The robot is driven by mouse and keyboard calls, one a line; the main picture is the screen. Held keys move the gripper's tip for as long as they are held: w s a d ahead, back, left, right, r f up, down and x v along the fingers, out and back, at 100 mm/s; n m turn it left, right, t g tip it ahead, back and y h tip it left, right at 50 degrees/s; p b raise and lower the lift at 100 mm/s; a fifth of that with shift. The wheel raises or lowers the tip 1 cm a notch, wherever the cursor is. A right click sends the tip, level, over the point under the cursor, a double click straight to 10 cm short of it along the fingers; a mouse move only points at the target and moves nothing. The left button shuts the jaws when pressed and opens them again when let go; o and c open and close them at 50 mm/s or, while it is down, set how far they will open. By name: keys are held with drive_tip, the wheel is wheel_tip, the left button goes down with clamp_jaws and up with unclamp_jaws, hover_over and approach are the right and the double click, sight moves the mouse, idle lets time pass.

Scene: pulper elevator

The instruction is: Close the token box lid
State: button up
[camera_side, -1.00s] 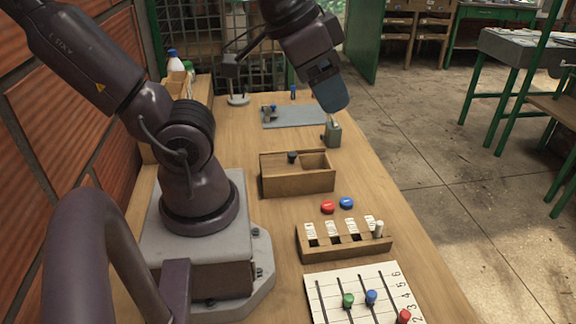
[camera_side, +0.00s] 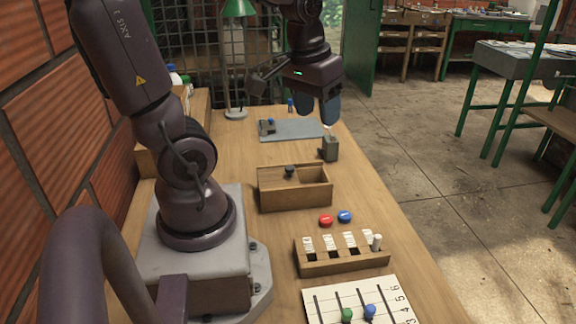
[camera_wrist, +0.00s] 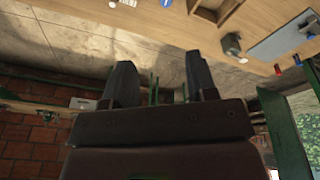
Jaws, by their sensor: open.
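The token box (camera_side: 295,197) is a wooden box in the middle of the bench in the side view. Its lid (camera_side: 270,177), with a dark knob (camera_side: 289,172), covers the left part. The right part is uncovered and shows the inside. My gripper (camera_side: 318,108) is open and empty, beyond the box and above the far part of the bench, touching nothing I can see. In the wrist view my gripper (camera_wrist: 162,80) shows two separate fingers with nothing between them. A wooden box edge (camera_wrist: 215,14), probably the token box, is cut off at the top there.
A small grey block (camera_side: 329,148) stands between box and gripper, near the bench's right edge. A grey plate (camera_side: 295,130) lies behind it. Red (camera_side: 325,221) and blue (camera_side: 344,216) tokens, a slotted wooden rack (camera_side: 345,264) and a numbered board (camera_side: 350,300) lie in front.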

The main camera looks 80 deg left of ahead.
sight(290, 167)
drive_tip(key=s+a+f+n+g, duration=0.1)
drive_tip(key=a+f+n, duration=0.4)
drive_tip(key=a+n, duration=0.4)
drive_tip(key=s+a+f+n+g, duration=0.1)
drive_tip(key=a+f+n, duration=0.3)
drive_tip(key=a+n, duration=0.55)
drive_tip(key=d+f, duration=0.1)
drive_tip(key=f, duration=0.3)
drive_tip(key=d+f+n, duration=0.1)
drive_tip(key=f, duration=0.3)
drive_tip(key=d+f+n, duration=0.1)
drive_tip(key=f, duration=0.3)
drive_tip(key=shift+f+h, duration=0.3)
drive_tip(key=shift+f, duration=0.1)
